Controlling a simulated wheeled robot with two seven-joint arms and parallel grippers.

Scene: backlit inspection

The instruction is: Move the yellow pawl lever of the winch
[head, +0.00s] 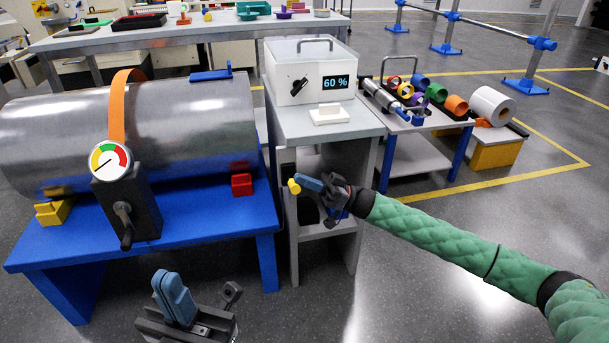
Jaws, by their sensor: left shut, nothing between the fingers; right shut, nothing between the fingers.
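A dark grey winch box (128,203) with a dial gauge (110,160) and a crank handle (124,224) stands in front of a steel drum (200,120). An orange strap (118,105) runs from it over the drum. I cannot make out a yellow lever on the winch box. A small yellow knob (294,187) shows right at the fingertips of my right gripper (308,183); I cannot tell if it is the pawl lever or if they touch. My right gripper is shut and empty. My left gripper (174,296) is shut and empty, low in front of the blue table.
The drum lies on a blue table (200,212) between a yellow chock (53,212) and a red chock (242,184). A grey stand (340,130) right of it bears a white box (310,75) reading 60 %.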

